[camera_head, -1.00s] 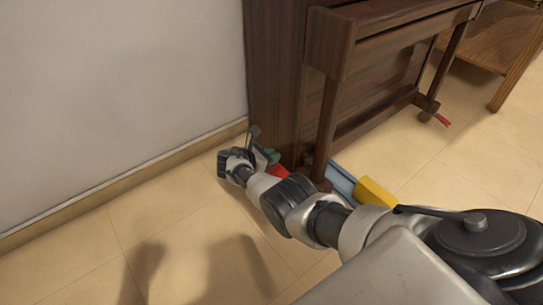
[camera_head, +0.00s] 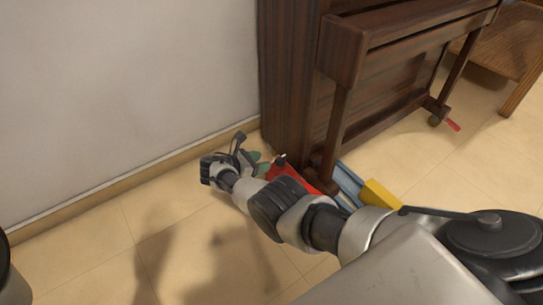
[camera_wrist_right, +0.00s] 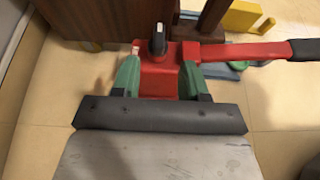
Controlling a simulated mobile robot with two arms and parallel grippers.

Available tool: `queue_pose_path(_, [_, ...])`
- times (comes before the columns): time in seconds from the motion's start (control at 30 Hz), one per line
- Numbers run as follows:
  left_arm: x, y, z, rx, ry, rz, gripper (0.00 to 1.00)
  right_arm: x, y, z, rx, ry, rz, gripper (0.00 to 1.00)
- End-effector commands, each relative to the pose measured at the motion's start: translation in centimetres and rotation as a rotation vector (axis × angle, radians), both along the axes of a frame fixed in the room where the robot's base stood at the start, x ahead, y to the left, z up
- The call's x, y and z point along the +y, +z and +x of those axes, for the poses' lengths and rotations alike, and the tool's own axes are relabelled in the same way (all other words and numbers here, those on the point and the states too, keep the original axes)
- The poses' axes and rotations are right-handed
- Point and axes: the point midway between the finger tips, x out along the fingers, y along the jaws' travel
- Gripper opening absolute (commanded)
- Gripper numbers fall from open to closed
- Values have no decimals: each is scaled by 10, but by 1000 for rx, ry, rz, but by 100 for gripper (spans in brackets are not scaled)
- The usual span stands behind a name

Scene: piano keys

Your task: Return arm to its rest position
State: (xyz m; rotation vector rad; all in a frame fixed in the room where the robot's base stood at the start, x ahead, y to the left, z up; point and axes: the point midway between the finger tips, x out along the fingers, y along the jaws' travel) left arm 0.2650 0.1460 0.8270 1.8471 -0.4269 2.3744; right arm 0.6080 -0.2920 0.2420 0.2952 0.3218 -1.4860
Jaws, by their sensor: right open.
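My right arm reaches from the lower right to the floor beside the dark brown piano (camera_head: 290,80). My right gripper (camera_head: 250,158) is at the arm's far end, near the wall side of the piano's front foot. In the wrist view, the right gripper (camera_wrist_right: 160,58) has its two green fingers spread apart. A red tool with a black-ended handle (camera_wrist_right: 245,51) shows beyond and between the fingers; I cannot tell if they touch it. It also shows as a red thing (camera_head: 287,169) in the head view, partly behind the arm. My left gripper is not in view.
A white wall (camera_head: 110,90) with a baseboard stands at the left. Blue (camera_head: 347,181) and yellow (camera_head: 379,194) things lie by the piano leg. A wooden table (camera_head: 505,45) is at the far right.

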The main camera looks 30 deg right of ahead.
Motion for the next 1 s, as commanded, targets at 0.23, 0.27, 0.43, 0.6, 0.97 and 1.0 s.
queue_pose_path(0.23, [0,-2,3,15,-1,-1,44,18,7,-1,0,-1,1,44])
queue_pose_path(0.27, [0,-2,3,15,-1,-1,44,19,7,-1,0,-1,1,44])
queue_pose_path(0.43, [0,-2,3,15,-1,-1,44,19,7,-1,0,-1,1,44])
queue_pose_path(0.6, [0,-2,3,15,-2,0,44,19,7,-1,0,-1,1,44])
queue_pose_path(0.97, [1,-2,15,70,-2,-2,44,38,-8,19,-275,115,262,44])
queue_pose_path(1.0, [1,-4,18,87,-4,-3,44,47,-8,25,-371,152,350,44])
